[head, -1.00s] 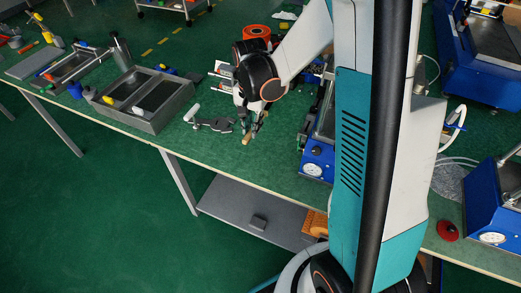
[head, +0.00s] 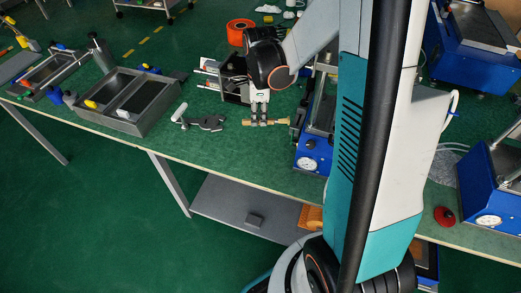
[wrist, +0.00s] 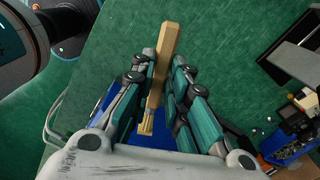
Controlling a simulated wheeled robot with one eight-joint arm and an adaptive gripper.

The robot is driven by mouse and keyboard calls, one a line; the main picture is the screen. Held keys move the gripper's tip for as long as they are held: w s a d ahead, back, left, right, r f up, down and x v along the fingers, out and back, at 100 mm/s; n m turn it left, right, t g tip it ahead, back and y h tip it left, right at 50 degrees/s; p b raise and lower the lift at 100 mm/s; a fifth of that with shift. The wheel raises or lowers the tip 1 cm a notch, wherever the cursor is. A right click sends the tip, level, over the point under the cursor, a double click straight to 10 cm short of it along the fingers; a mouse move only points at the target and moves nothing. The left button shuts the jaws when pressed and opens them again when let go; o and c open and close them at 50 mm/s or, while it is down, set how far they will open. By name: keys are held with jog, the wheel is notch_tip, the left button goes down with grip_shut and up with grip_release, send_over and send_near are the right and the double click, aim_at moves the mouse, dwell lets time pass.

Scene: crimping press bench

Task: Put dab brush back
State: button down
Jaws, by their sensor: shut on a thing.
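The dab brush has a pale wooden handle (wrist: 168,40) and a bristle end (wrist: 146,122), seen in the wrist view between my fingers. My gripper (wrist: 160,72) is shut on it. In the head view my gripper (head: 258,118) points down over the green bench, and the brush (head: 281,122) lies crosswise in it, roughly level. Whether the brush touches the bench is hard to tell. A dark grey holder (head: 236,90) with several tools leaning out to the left stands just behind my gripper.
A grey two-part tray (head: 125,100) is at left. A grey metal tool (head: 205,123) lies left of my gripper. A blue press (head: 311,160) stands close on the right. The bench front between tray and press is mostly clear.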

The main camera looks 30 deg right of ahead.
aim_at(259, 153)
notch_tip(259, 153, down, 16)
jog(key=b, duration=0.5)
jog(key=shift+r, duration=0.2)
jog(key=shift+f, duration=0.15)
jog(key=c, duration=1.6)
grip_release()
jog(key=shift+o, duration=0.2)
notch_tip(259, 153, up, 12)
jog(key=p, duration=0.4)
jog(key=shift+d+r, duration=0.1)
jog(key=shift+r, duration=0.1)
